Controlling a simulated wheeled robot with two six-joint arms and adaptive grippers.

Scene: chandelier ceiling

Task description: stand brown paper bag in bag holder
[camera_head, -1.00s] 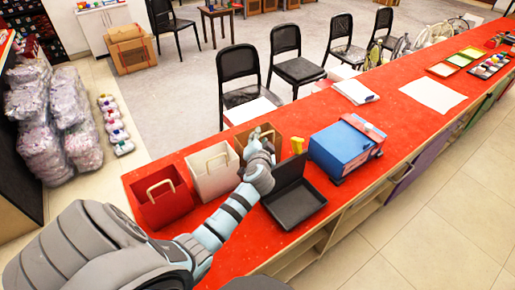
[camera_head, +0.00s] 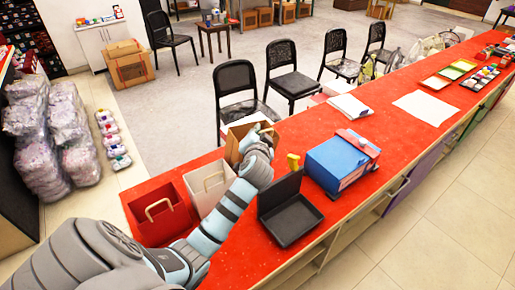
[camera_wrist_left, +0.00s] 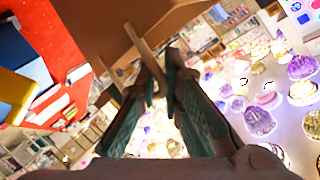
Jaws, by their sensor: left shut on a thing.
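The brown paper bag (camera_head: 236,139) is upright near the far edge of the red counter, behind the white bag, partly hidden by my left gripper. My left gripper (camera_head: 262,137) is shut on its handle. In the left wrist view the bag (camera_wrist_left: 150,25) fills the top, and its handle strap runs between the fingers (camera_wrist_left: 160,85). A black holder (camera_head: 292,218) with a flat tray and raised back panel stands empty on the counter, nearer and to the right of the gripper. My right gripper is not in view.
A red bag (camera_head: 160,212) and a white bag (camera_head: 207,186) stand left of my arm. A blue box (camera_head: 338,160) and a small yellow object (camera_head: 293,161) sit right of and behind the holder. White papers lie farther along the counter (camera_head: 390,125).

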